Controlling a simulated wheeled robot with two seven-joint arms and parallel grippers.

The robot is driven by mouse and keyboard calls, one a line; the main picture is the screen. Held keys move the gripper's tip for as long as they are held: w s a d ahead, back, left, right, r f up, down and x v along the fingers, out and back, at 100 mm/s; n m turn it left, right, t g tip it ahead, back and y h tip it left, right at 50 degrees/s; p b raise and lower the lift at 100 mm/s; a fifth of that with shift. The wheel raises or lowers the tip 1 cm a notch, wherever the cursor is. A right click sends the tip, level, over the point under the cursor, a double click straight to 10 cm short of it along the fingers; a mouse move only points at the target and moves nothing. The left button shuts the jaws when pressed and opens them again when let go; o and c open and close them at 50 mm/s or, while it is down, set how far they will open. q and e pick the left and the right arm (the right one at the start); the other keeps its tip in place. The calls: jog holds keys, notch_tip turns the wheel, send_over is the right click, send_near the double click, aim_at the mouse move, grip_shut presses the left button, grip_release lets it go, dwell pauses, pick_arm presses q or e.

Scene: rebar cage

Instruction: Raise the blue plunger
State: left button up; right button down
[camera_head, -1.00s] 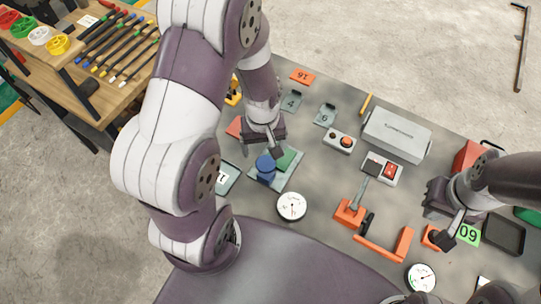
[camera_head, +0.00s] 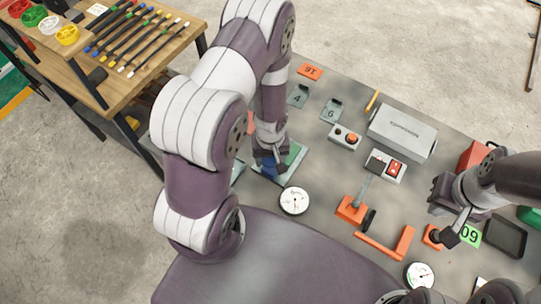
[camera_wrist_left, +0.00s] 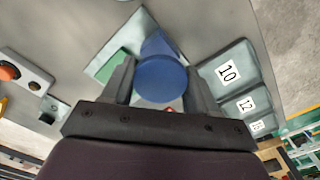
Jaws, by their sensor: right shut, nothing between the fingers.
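The blue plunger (camera_wrist_left: 160,80) has a round blue top. In the left wrist view it stands between my left gripper's two fingers, and I cannot tell whether they touch it. My left gripper (camera_head: 269,163) is open, its fingers set wide apart on either side of the plunger. In the head view the plunger (camera_head: 268,170) is partly hidden by this gripper. It stands on a pale plate with a green patch (camera_wrist_left: 107,66). My right gripper (camera_head: 447,239) is shut and empty at the right of the table, near the green 60 label.
A white dial (camera_head: 294,201) lies just in front of the plunger's plate. An orange lever fixture (camera_head: 351,209), a red-switch box (camera_head: 385,167), a button box (camera_head: 345,137) and a grey box (camera_head: 401,131) stand to the right. Numbered plates, including 10 (camera_wrist_left: 228,72), lie beside the plunger.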

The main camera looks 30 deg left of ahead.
pick_arm(q)
jog(key=shift+r, duration=0.1)
jog(key=shift+c, duration=1)
notch_tip(320, 180, up, 3)
jog(key=shift+f+p, duration=0.2)
jog(key=shift+p, duration=0.95)
jog(key=shift+w+f, duration=0.2)
jog(key=o, duration=1.5)
jog(key=shift+s, duration=0.2)
